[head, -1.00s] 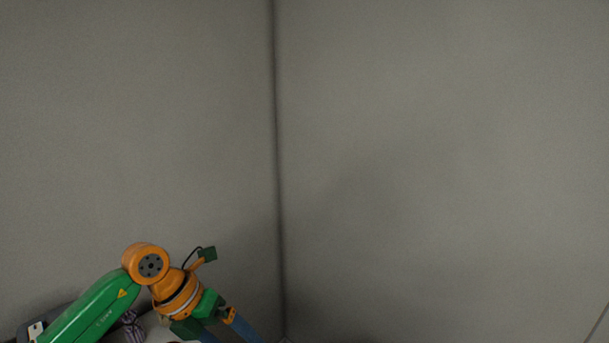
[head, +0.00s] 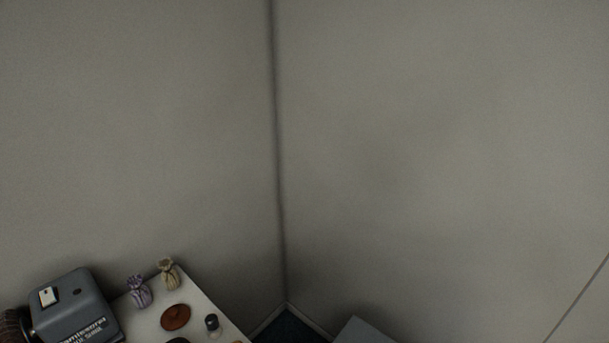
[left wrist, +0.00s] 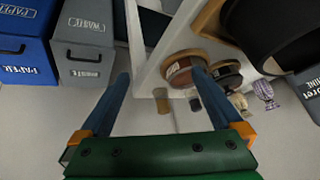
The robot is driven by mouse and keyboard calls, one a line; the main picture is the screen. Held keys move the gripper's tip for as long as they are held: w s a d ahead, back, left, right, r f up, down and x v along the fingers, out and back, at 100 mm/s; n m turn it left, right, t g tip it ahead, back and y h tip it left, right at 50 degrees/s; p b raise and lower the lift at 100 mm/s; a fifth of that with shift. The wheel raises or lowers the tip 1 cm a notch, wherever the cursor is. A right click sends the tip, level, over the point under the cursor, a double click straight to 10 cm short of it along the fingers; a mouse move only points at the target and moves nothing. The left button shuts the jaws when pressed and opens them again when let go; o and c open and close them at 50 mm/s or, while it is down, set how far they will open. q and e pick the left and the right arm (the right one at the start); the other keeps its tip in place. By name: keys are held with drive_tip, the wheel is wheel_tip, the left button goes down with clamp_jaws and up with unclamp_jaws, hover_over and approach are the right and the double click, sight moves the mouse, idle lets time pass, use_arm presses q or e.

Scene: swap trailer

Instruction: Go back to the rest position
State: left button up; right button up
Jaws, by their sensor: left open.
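My left gripper (left wrist: 161,75) shows in the left wrist view with its two blue fingers spread apart and nothing between them. Its green and orange body fills the bottom of that view. No arm shows in the head view. My right gripper is in neither view.
In the head view, a white table (head: 206,298) at the lower left bears a grey device (head: 75,308), two small pouches, a brown disc (head: 175,317) and a dark-topped jar (head: 212,325). Blue (left wrist: 24,45) and grey (left wrist: 86,50) bins show in the left wrist view.

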use_arm(q)
drive_tip(key=s+f+g, duration=0.2)
drive_tip(key=s+g, duration=0.1)
drive_tip(key=s, duration=0.5)
wheel_tip(320, 180, down, 17)
drive_tip(key=g, duration=0.1)
drive_tip(key=s+a+f+g+b, duration=0.1)
drive_tip(key=s+f, duration=1)
drive_tip(key=s, duration=0.2)
drive_tip(key=shift+s+a+f+g, duration=0.3)
drive_tip(key=shift+f+g, duration=0.05)
drive_tip(key=shift+g, duration=0.05)
